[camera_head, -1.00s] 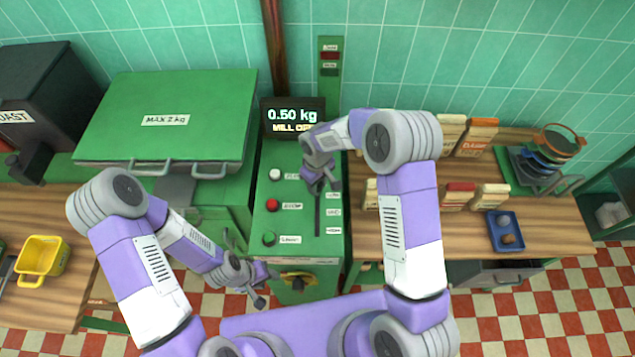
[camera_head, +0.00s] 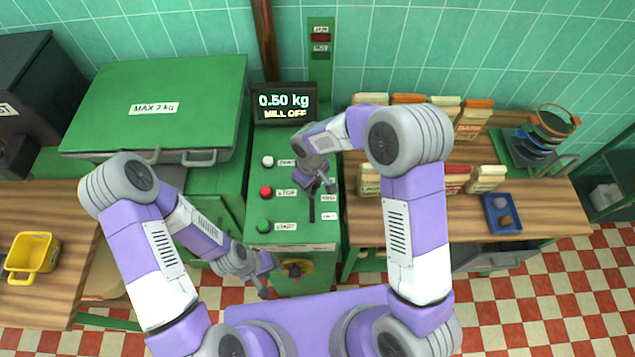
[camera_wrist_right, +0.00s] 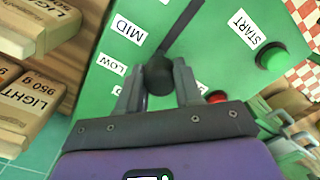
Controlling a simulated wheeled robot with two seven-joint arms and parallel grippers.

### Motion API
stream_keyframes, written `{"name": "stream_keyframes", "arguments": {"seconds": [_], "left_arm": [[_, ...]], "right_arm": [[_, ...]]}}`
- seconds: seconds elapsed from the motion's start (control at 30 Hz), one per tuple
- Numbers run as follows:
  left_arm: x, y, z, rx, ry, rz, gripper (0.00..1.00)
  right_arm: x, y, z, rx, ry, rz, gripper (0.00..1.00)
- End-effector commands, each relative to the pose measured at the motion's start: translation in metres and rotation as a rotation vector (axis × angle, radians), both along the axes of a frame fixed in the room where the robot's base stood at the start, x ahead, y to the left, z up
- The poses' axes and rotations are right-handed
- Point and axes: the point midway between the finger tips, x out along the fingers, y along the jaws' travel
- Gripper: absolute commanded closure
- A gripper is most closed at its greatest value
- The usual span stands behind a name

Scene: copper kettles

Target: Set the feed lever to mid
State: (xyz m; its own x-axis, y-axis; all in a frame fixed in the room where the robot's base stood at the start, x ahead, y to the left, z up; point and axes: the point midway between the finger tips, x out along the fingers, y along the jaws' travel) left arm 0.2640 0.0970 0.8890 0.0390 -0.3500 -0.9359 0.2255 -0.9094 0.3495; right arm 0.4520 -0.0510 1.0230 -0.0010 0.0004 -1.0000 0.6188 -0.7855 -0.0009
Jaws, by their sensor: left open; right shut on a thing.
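The feed lever's dark knob (camera_wrist_right: 158,74) shows in the right wrist view between the fingers of my right gripper (camera_wrist_right: 158,88), which is shut on it. The lever's dark slot (camera_wrist_right: 184,28) runs away past the MID label (camera_wrist_right: 122,38). The knob appears closer to the LOW label (camera_wrist_right: 112,68) than to MID. In the head view my right gripper (camera_head: 318,187) is at the slot's upper part on the green control panel (camera_head: 295,236) and hides the knob. My left gripper (camera_head: 265,277) is open and empty, low in front of the panel.
The display (camera_head: 285,104) reads 0.50 kg and MILL OFF. White, red and green START (camera_head: 264,226) buttons line the panel's left side. Paper bags (camera_head: 487,179) and a blue tray (camera_head: 502,213) sit on the right counter; a yellow bin (camera_head: 33,257) is at left.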

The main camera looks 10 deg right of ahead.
Motion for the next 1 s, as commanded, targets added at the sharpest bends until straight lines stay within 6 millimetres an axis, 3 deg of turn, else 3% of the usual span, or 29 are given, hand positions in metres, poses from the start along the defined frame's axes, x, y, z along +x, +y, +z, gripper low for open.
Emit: {"name": "stream_keyframes", "arguments": {"seconds": [0.13, 0.17, 0.3, 0.67, 1.0], "left_arm": [[-0.001, 0.0, 0.0, 0.0, 0.001, 0.0, 0.57], [-0.001, 0.0, 0.0, 0.0, 0.001, 0.0, 0.57], [-0.001, 0.0, 0.0, 0.0, 0.001, 0.0, 0.57], [0.0, 0.0, 0.0, 0.0, 0.001, 0.0, 0.57], [0.0, 0.0, -0.003, 0.0, 0.001, 0.0, 0.57]], "right_arm": [[0.0, -0.001, 0.0, -0.001, 0.002, -0.001, 1.0], [0.0, -0.001, 0.0, -0.001, 0.002, -0.001, 0.62], [0.0, -0.002, 0.0, 0.0, 0.002, -0.002, 0.41], [0.0, -0.001, 0.003, 0.001, 0.001, -0.002, 0.39], [0.001, -0.001, 0.056, 0.001, -0.002, -0.002, 0.39]]}}
